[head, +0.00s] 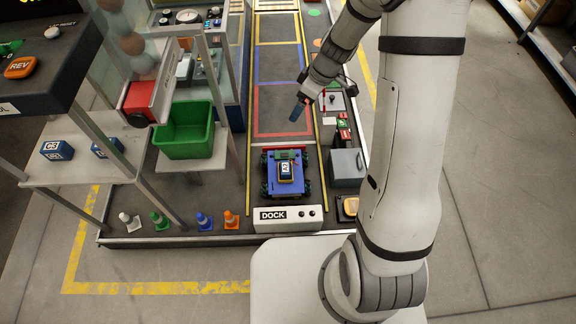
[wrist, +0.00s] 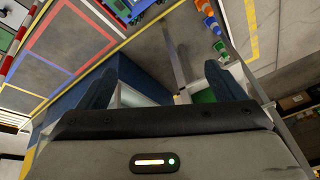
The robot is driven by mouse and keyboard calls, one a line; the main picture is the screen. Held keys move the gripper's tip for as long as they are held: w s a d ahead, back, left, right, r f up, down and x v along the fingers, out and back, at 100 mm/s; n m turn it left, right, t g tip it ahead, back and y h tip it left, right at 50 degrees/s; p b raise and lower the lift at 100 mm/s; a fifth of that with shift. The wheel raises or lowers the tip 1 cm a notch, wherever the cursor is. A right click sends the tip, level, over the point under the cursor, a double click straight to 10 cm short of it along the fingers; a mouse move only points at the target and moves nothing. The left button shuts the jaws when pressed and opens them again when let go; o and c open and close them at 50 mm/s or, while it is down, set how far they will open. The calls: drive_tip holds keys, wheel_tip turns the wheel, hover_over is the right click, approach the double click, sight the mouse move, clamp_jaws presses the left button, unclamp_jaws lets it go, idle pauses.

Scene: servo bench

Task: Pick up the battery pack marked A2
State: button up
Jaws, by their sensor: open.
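A small block with a white label (head: 286,171) sits on top of a blue wheeled cart (head: 270,184) just behind the DOCK box; its marking is too small to read surely. Two dark blue blocks with white labels, one left (head: 57,150) and one right (head: 107,147), rest on the grey shelf at left; I cannot read an A2 on either. My gripper (head: 298,110) hangs above the lane beyond the cart. In the wrist view my gripper (wrist: 160,88) shows two blue fingers spread wide with nothing between them. The cart (wrist: 140,8) is partly cut off at the top there.
The DOCK box (head: 291,218) stands in front of the cart. A green bin (head: 184,138) and several small cones (head: 204,220) are to the left. A grey box (head: 347,164) stands right of the cart. The marked lane (head: 280,65) beyond is mostly clear.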

drive_tip(key=w+f+n+b, duration=0.35)
drive_tip(key=f+b, duration=0.35)
drive_tip(key=f, duration=1.4)
drive_tip(key=n+b, duration=0.3)
drive_tip(key=b, duration=0.2)
hover_over(289, 167)
drive_tip(key=d, duration=0.2)
drive_tip(key=shift+m+g, duration=0.25)
drive_tip(key=shift+g, duration=0.05)
drive_tip(key=f, duration=1.6)
drive_tip(key=shift+s+d+f, duration=0.15)
drive_tip(key=shift+s+f, duration=0.1)
drive_tip(key=shift+f, duration=0.15)
drive_tip(key=b+x, duration=0.1)
drive_tip(key=x, duration=0.4)
drive_tip(key=shift+w+a+f+b, duration=0.2)
drive_tip(key=shift+w+a+b, duration=0.05)
drive_tip(key=shift+b, duration=0.1)
drive_tip(key=shift+y, duration=0.3)
drive_tip(key=shift+c, duration=0.3)
drive_tip(key=c, duration=1.1)
drive_tip(key=shift+r, duration=0.1)
